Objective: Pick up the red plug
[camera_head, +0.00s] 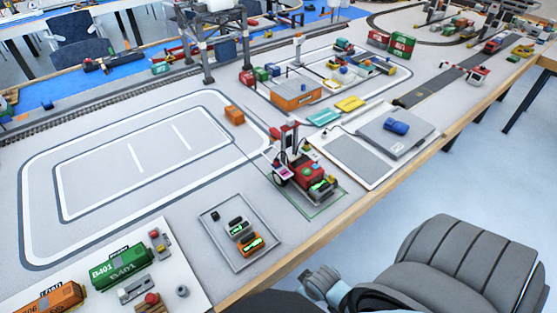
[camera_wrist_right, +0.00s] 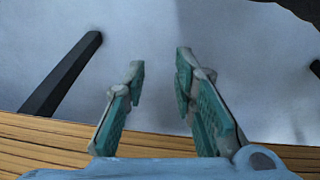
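A small red piece (camera_head: 150,302), which looks like the red plug, is at the bottom edge of the head view, on the white board (camera_head: 195,265). Its full shape is cut off or too small to tell. Another small red piece (camera_head: 155,235) is farther up that board. My right gripper (camera_wrist_right: 160,72) is open and empty in the right wrist view, its teal-padded fingers apart, above the floor just off the wooden table edge (camera_wrist_right: 50,130). It shows in the head view (camera_head: 318,281) right of the board and apart from both red pieces. My left gripper is not in view.
A green B401 block (camera_head: 122,266) and an orange block (camera_head: 50,298) sit on the same board. A grey tray (camera_head: 212,225) with small vehicles lies to its right. A red machine (camera_head: 308,172) stands beyond. A dark chair (camera_head: 450,260) stands right of the table.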

